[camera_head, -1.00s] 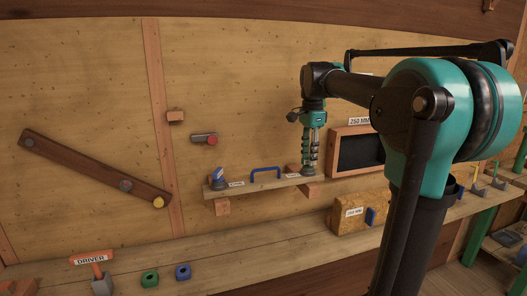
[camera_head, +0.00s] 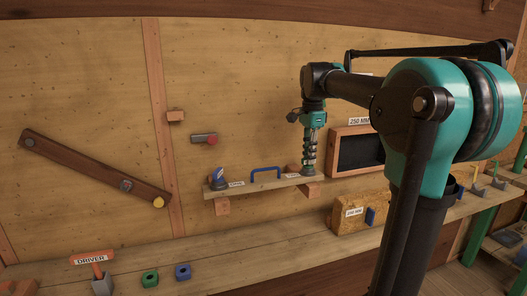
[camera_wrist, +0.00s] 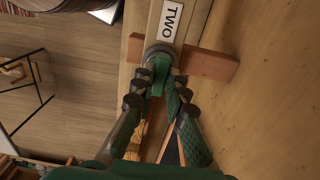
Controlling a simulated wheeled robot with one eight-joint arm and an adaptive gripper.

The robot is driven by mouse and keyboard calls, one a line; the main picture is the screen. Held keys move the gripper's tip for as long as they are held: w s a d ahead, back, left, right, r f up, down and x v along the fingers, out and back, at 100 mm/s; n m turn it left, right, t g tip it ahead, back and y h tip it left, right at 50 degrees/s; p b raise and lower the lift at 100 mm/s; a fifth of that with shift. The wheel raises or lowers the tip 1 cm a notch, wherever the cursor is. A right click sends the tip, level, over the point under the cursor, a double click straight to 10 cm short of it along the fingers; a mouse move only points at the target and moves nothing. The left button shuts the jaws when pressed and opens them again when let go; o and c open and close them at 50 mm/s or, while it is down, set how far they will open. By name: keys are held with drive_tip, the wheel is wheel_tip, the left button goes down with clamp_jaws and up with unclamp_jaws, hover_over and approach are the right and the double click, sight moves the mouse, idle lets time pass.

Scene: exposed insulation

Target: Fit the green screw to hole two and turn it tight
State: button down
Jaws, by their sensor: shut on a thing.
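The green screw (camera_wrist: 160,72) is between the fingertips of my gripper (camera_wrist: 159,88) in the wrist view. My gripper is shut on it. The screw stands at a grey round collar (camera_wrist: 160,52) at the end of a narrow board, beside the label TWO (camera_wrist: 170,18). The collar and fingers hide the hole and the screw's lower part, so I cannot tell how deep it sits. In the head view my gripper (camera_head: 309,157) points straight down over the right end of the board (camera_head: 258,187). A blue screw (camera_head: 217,178) stands at the board's left end.
A blue handle (camera_head: 266,173) rises from the board between its ends. A framed dark panel (camera_head: 358,152) and an insulation block (camera_head: 350,217) are close to the right.

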drive_tip(key=shift+f, duration=0.2)
idle(0.4)
drive_tip(key=m, duration=0.5)
drive_tip(key=shift+m, duration=0.4)
drive_tip(key=shift+s+f, duration=0.1)
drive_tip(key=shift+f, duration=0.1)
idle(0.5)
drive_tip(key=shift+m, duration=1.3)
drive_tip(key=m, duration=0.3)
drive_tip(key=shift+m, duration=0.3)
drive_tip(key=shift+s+f, duration=0.1)
